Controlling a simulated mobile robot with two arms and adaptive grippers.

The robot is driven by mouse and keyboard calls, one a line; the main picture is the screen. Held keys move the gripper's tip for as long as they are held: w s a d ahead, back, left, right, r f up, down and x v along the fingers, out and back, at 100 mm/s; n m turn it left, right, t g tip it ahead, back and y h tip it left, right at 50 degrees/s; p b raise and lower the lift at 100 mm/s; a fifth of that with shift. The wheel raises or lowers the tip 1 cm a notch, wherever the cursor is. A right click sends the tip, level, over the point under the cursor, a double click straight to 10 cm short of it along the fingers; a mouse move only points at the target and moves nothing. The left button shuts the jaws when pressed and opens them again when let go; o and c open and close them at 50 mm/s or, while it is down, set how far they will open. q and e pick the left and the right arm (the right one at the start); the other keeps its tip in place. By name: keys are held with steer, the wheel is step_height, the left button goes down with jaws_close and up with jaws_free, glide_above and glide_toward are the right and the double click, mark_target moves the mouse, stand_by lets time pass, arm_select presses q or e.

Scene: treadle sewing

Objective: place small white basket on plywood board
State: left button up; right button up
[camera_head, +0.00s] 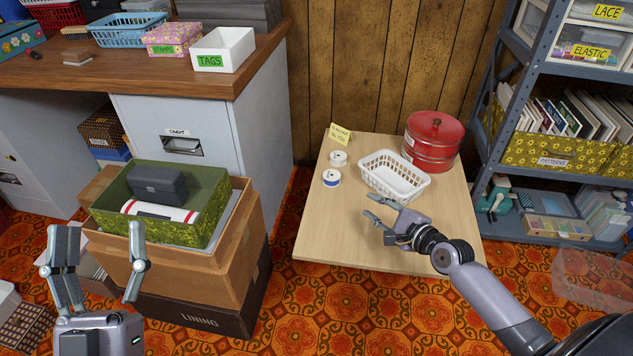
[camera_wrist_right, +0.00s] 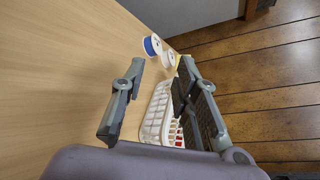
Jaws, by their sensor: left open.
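The small white basket (camera_head: 394,176) stands upright on the plywood board (camera_head: 330,228), toward its back middle. My right gripper (camera_head: 369,206) is just in front of the basket, with its fingers apart and nothing between them. In the right wrist view the basket (camera_wrist_right: 160,112) shows beyond and between the open fingers of my right gripper (camera_wrist_right: 150,95); I cannot tell whether a finger touches it. My left gripper (camera_head: 98,245) is open and empty in front of the stacked boxes at the left, far from the board.
A red round tin (camera_head: 432,143) stands on the board right of the basket. Two ribbon spools (camera_head: 332,177) and a yellow note (camera_head: 340,134) are left of it. A metal shelf (camera_head: 507,105) rises at the right. The board's front is clear.

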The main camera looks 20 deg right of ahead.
steer(key=s+a+r+n+t+y, duration=0.1)
steer(key=s+a+r+n+t, duration=0.1)
steer(key=a+r+n, duration=0.55)
steer(key=s+a+r+n+t, duration=0.2)
steer(key=s+a+r+n, duration=0.2)
steer(key=a+r+n, duration=0.1)
steer(key=s+a+r+n+t+y, duration=0.1)
steer(key=s+a+r+n+t, duration=0.2)
steer(key=r+n, duration=0.4)
steer(key=s+a+r+n+t+y, duration=0.1)
steer(key=s+a+r+n+t, duration=0.1)
steer(key=s+a+r+n, duration=0.2)
step_height(320, 180, up, 4)
steer(key=a+n, duration=0.2)
steer(key=a, duration=0.1)
steer(key=shift+s+r+t, duration=0.2)
steer(key=shift+s+t, duration=0.2)
